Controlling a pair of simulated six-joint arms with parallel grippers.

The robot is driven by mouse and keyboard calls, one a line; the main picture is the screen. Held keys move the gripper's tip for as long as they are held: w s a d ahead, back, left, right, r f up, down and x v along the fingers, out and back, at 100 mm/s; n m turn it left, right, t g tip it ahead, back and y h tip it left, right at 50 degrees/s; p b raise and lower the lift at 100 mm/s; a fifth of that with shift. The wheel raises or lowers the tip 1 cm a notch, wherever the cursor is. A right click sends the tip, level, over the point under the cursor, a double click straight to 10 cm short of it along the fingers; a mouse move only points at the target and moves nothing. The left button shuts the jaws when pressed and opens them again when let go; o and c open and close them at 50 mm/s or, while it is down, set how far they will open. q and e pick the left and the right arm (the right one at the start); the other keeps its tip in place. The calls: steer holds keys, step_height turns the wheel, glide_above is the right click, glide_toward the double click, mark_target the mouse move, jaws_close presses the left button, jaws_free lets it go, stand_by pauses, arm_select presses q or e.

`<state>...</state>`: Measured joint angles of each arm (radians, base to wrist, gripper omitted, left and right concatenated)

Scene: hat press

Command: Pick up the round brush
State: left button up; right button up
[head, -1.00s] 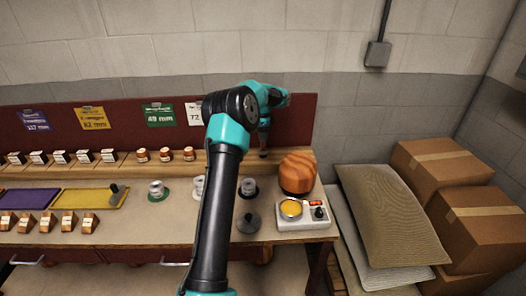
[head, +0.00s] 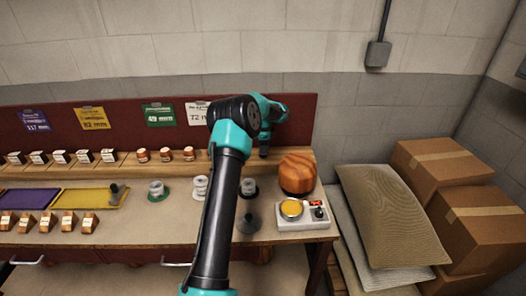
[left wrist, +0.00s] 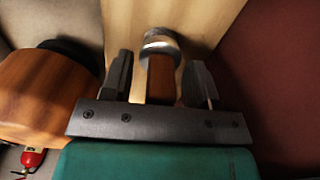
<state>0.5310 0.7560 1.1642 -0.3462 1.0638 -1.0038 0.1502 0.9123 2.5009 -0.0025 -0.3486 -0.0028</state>
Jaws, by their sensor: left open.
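My left gripper (head: 263,152) points down over the right end of the wooden shelf at the back of the bench. In the left wrist view my left gripper (left wrist: 160,66) is open, with one finger on each side of a brown wooden piece with a shiny metal band, which looks like the round brush (left wrist: 160,76). A gap shows on each side of it, and its lower part is hidden behind the gripper body. In the head view I cannot make the brush out behind the gripper. My right gripper is not in view.
A wooden hat block (head: 298,172) stands close to the right of my gripper; it also shows in the left wrist view (left wrist: 42,98). A control box (head: 303,222) with a yellow disc sits in front of it. Spools (head: 158,190) and trays (head: 88,197) stand left. The maroon backboard (head: 295,120) rises behind.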

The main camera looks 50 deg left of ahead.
arm_select(q)
steer(key=shift+c, duration=0.2)
stand_by(0.3)
steer(key=c, duration=1)
jaws_close()
steer(key=shift+r, duration=1.7)
steer(key=s+d+r, duration=0.1)
steer(key=s+d, duration=0.9)
steer(key=d, duration=0.2)
steer(key=shift+s+r, duration=0.25)
steer(key=shift+s, duration=0.05)
